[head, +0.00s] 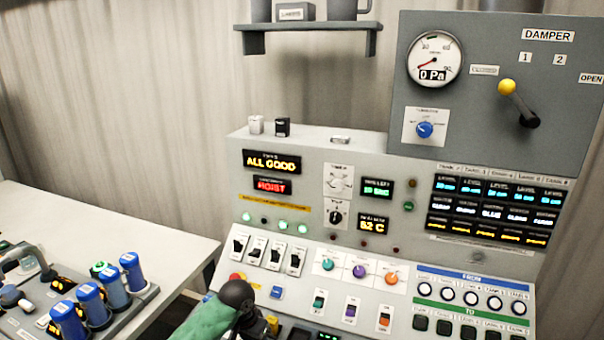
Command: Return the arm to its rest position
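A grey control console (310,215) with a sloped front fills the middle and right.
A pale table (100,230) is at left, with a panel of several blue-capped cylinders (90,300) at its front. A damper box (490,90) with a yellow-knobbed lever (507,87) rises at right. A shelf (310,27) hangs above the console.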

